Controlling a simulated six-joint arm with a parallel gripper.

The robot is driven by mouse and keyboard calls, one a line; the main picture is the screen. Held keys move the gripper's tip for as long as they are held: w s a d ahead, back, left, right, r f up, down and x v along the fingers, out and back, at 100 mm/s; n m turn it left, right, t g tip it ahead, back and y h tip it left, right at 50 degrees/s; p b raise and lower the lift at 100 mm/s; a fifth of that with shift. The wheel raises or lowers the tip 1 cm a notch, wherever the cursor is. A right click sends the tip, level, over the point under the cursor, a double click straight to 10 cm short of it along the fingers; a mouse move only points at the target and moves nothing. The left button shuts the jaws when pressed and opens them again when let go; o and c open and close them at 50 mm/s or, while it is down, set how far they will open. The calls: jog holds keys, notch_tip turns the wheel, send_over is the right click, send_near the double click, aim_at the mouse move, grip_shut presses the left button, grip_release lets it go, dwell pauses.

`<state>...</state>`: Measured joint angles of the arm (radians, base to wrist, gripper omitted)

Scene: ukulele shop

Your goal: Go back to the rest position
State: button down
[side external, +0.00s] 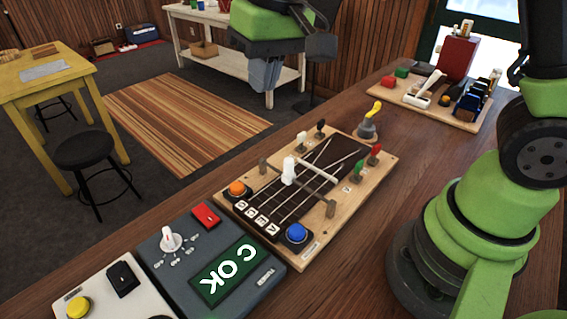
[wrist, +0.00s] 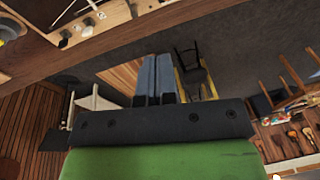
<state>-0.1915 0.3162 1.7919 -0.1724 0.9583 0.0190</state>
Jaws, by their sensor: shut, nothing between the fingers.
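My gripper (side external: 265,74) hangs in the air at the upper middle of the side view, beyond the far edge of the wooden bench (side external: 390,140). Its grey fingers point down and are shut with nothing between them. In the wrist view the fingers (wrist: 158,78) lie side by side against the floor and a striped rug. The ukulele-style board (side external: 318,200), with strings, coloured pegs and a white slider, lies on the bench below and nearer the camera. My gripper is apart from it and touches nothing.
A dark tuner box (side external: 212,262) with a green display stands left of the board. A tool tray (side external: 425,102) with a red block sits at the bench's far right. A yellow table (side external: 45,80), a black stool (side external: 84,150) and a white shelf table (side external: 240,62) stand beyond the bench.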

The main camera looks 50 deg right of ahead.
jog(key=s+d+r+m+t, duration=0.1)
jog(key=s+d+r+t, duration=0.1)
jog(key=s, duration=0.6)
jog(key=s+d+r+m+t, duration=0.1)
jog(key=s+r, duration=0.3)
jog(key=s, duration=0.5)
jog(key=shift+s+d+r+t+y, duration=0.2)
jog(key=shift+d+r+t+y, duration=0.2)
jog(key=shift+d+t, duration=0.45)
jog(key=shift+a, duration=0.1)
dwell(1.1)
